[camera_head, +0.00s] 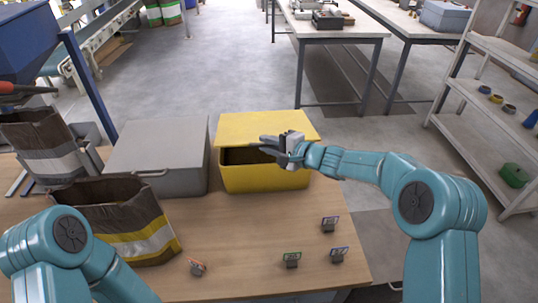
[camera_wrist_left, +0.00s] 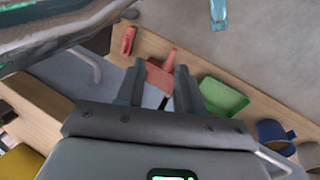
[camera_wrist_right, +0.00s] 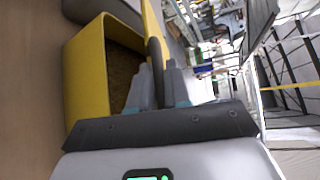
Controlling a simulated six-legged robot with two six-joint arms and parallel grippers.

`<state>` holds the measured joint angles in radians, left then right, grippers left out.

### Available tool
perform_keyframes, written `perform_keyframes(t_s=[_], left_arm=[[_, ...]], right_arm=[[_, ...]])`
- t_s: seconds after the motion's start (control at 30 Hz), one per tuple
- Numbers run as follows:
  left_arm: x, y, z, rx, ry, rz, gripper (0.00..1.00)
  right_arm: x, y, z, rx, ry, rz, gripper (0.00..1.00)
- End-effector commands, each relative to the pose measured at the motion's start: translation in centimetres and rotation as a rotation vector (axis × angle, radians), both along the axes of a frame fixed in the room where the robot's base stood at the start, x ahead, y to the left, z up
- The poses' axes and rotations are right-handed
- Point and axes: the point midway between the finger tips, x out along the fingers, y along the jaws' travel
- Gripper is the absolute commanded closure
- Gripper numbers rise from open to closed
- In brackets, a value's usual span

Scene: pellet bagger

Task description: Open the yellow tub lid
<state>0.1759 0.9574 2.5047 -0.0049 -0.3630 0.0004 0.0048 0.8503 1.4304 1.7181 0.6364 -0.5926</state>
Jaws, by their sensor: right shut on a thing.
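The yellow tub (camera_head: 265,180) stands on the wooden table, right of a grey tub. Its yellow lid (camera_head: 240,127) is raised at the front, with a dark gap between lid and tub. My right gripper (camera_head: 275,147) is at the lid's front edge. In the right wrist view, its fingers (camera_wrist_right: 158,75) are shut on the dark lid handle (camera_wrist_right: 154,48), and brown contents show inside the tub. My left gripper (camera_wrist_left: 160,78) shows in the left wrist view with its fingers apart and nothing between them; it is out of the head view.
The grey tub (camera_head: 155,150) is closed. An open paper bag (camera_head: 150,240) stands in front of it, with another bag (camera_head: 40,145) further left. Several small tag holders (camera_head: 292,260) stand at the front right. The left wrist view shows a red scoop (camera_wrist_left: 160,76) and a green tray (camera_wrist_left: 224,97).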

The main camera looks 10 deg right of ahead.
Motion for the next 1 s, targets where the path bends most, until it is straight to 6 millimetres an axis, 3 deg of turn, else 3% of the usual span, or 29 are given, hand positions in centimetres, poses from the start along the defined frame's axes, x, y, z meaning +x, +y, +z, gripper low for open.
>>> perform_keyframes(t_s=[0.03,0.2,0.4,0.63,1.0], left_arm=[[0.0,0.0,0.7,0.0,0.0,0.0,0.63],[0.0,0.0,2.6,0.0,0.0,0.0,0.63],[0.0,0.0,4.9,0.0,0.0,0.0,0.63],[0.0,0.0,6.3,0.0,0.0,0.0,0.63],[0.0,0.0,6.5,0.0,0.0,0.0,0.63]], right_arm=[[0.5,0.0,1.7,-0.001,-0.006,-0.001,1.0],[2.0,0.0,5.4,-0.002,-0.006,0.0,1.0],[3.7,0.0,8.3,-0.001,-0.003,0.0,1.0],[5.0,0.0,9.9,-0.001,-0.002,0.0,1.0],[5.4,0.0,10.0,0.0,-0.001,0.001,1.0]])
